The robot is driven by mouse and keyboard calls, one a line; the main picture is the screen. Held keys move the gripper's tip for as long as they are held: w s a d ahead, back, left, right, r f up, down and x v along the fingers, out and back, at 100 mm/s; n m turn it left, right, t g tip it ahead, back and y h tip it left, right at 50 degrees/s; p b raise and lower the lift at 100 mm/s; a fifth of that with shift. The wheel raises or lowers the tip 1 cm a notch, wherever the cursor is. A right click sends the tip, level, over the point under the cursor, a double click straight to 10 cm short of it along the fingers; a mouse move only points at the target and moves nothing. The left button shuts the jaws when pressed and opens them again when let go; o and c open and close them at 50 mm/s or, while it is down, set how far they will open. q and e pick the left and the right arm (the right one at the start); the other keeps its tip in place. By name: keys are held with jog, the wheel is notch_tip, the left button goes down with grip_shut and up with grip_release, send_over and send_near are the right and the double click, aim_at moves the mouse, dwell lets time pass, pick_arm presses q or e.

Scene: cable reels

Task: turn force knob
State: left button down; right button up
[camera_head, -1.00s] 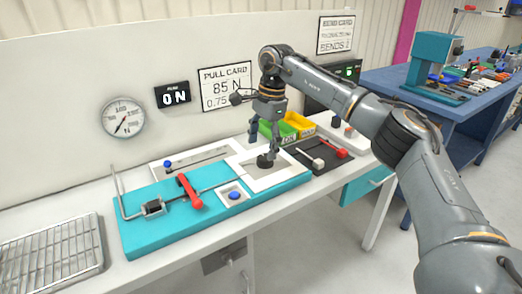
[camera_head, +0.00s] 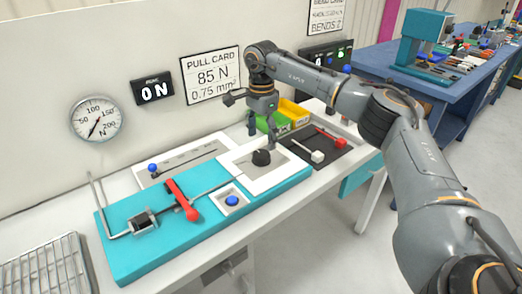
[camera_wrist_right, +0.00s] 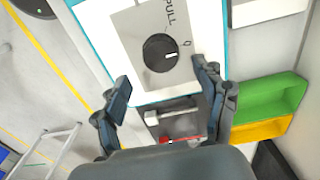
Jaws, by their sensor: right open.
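The force knob (camera_head: 261,157) is a round black knob on a light plate at the right end of the teal pull rig (camera_head: 125,255). In the right wrist view the knob (camera_wrist_right: 160,52) shows from above, with a white pointer line toward its right side. "PULL" and a "0"-like mark are printed beside it. My right gripper (camera_head: 261,138) is just above and behind the knob, apart from it. In the wrist view its fingers (camera_wrist_right: 161,77) are spread wide with nothing between them. My left gripper is not in view.
A red-handled lever (camera_head: 182,200) and a blue button (camera_head: 232,201) sit on the rig. Green (camera_head: 272,122) and yellow (camera_head: 292,112) bins stand behind, with a dark mat (camera_head: 325,158) to the right. A dial gauge (camera_head: 97,119), an "0 N" display (camera_head: 153,91) and a pull card (camera_head: 212,76) reading 85 N are on the wall.

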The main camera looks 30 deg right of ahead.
aim_at(261, 153)
notch_tip(261, 153, down, 5)
jog(key=shift+f, duration=0.35)
jog(key=shift+c, duration=0.8)
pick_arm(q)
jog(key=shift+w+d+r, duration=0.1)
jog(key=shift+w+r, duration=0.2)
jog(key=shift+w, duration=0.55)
pick_arm(e)
jog(key=c, duration=1)
